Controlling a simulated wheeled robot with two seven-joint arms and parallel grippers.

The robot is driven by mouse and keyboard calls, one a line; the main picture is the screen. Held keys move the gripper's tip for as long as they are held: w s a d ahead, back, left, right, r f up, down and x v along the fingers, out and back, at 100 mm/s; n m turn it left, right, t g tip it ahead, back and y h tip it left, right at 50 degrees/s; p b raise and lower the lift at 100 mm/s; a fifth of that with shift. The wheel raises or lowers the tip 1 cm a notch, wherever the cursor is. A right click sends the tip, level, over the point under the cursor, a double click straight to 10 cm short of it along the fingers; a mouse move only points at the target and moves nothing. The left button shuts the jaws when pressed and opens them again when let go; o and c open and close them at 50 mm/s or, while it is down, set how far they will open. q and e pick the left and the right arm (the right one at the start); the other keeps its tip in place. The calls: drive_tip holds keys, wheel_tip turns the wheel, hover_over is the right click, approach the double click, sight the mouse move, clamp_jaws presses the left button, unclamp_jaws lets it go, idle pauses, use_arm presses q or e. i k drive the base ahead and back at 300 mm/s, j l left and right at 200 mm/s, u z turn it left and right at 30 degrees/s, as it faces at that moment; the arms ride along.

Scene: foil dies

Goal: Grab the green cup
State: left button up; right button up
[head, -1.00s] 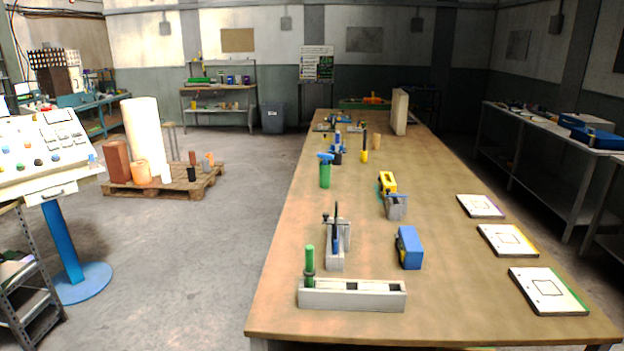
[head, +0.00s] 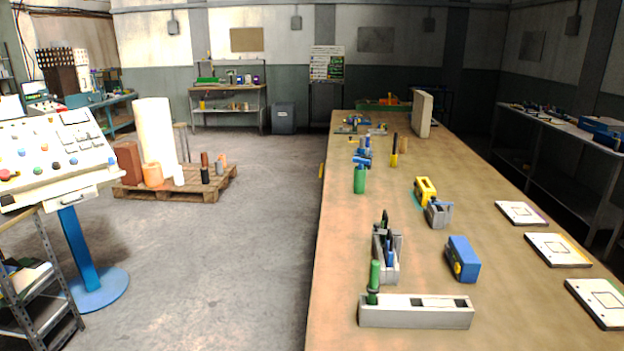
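A green cylinder (head: 359,181), which looks like the green cup, stands upright on the long wooden table (head: 340,240), near its left edge. A blue piece (head: 361,163) shows at its top; I cannot tell whether it is in the cup or behind it. A second green upright piece (head: 375,275), slim like a handle, stands in the pale slotted block (head: 415,312) at the near end. Neither of my grippers shows in the head view.
A grey holder with tools (head: 387,262), a blue box (head: 462,259), a yellow tool (head: 425,190) and several white cards (head: 557,250) lie on the table. Open floor (head: 220,270) is left of it. A control panel (head: 55,150) and a pallet (head: 180,190) stand further left.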

sight(360, 177)
drive_tip(key=i+j+u, duration=0.5)
drive_tip(key=j+u, duration=0.2)
drive_tip(key=i+j+u, duration=0.1)
drive_tip(key=i+u, duration=0.4)
drive_tip(key=i, duration=0.15)
drive_tip(key=i+j+z, duration=0.1)
drive_tip(key=i+z, duration=0.15)
drive_tip(key=i, duration=0.45)
drive_tip(key=i+z, duration=0.2)
drive_tip(key=z, duration=0.15)
drive_tip(key=i+z, duration=0.25)
drive_tip(key=z, duration=0.15)
drive_tip(key=i+j+z, duration=0.15)
drive_tip(key=z, duration=0.2)
drive_tip(key=i+z, duration=0.15)
drive_tip(key=z, duration=0.25)
drive_tip(key=i+j+z, duration=0.1)
drive_tip(key=z, duration=0.3)
drive_tip(key=i+j+z, duration=0.15)
drive_tip(key=z, duration=0.2)
drive_tip(key=i+j+z, duration=0.15)
drive_tip(key=z, duration=0.25)
drive_tip(key=i+j+z, duration=0.25)
drive_tip(key=z, duration=0.15)
drive_tip(key=i+j+z, duration=0.2)
drive_tip(key=j+z, duration=0.15)
